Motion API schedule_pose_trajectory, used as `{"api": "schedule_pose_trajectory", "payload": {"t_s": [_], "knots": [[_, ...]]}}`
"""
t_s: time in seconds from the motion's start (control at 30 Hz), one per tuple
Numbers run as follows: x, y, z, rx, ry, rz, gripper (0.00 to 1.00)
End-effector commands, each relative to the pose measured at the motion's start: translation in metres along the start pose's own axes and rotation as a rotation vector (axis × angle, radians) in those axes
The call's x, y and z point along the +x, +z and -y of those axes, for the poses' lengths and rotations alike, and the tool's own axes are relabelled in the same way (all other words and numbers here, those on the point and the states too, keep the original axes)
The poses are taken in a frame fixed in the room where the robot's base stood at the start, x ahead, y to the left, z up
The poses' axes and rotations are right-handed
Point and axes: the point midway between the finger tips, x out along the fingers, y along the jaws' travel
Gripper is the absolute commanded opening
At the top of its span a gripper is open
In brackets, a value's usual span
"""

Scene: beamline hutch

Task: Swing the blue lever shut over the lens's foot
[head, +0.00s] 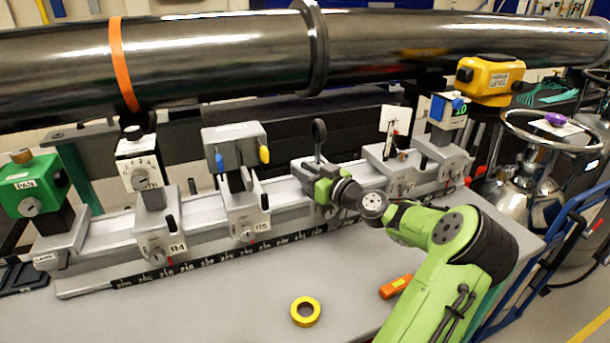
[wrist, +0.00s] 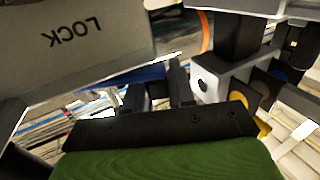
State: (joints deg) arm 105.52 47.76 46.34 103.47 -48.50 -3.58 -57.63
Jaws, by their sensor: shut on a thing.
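The lens (head: 318,148), a dark ring on a short post, stands on a carrier on the rail at mid-picture in the head view. My gripper (head: 327,183) is down at this carrier, just in front of the post; my green wrist hides its fingertips and the lens's foot there. In the wrist view my gripper (wrist: 155,88) has its two black fingers close together on the blue lever (wrist: 150,75), a narrow blue strip beside a grey block (wrist: 85,45) marked LOCK. Much of the lever is hidden, so its angle over the foot cannot be told.
Other carriers stand along the rail: R5 (head: 243,200) and R4 (head: 157,230) to the left, a white-card mount (head: 394,120) to the right. A long dark pipe (head: 210,60) runs behind. Yellow tape (head: 306,322) and an orange tool (head: 396,287) lie on the bench.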

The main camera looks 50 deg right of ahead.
Motion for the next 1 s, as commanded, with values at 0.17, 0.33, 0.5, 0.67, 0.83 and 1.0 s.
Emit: {"api": "schedule_pose_trajectory", "payload": {"t_s": [0.17,0.33,0.5,0.67,0.83,1.0], "knots": [[0.0,-0.001,0.0,-0.001,-0.007,-0.001,0.0],[0.0,-0.001,0.0,-0.001,-0.006,-0.001,0.3],[0.0,-0.001,0.0,-0.001,-0.005,0.0,0.45],[0.0,-0.001,0.0,0.0,-0.004,0.001,0.45],[-0.017,0.0,-0.002,0.0,0.0,0.003,0.45],[-0.064,-0.001,-0.002,0.002,0.003,0.004,0.45]]}}
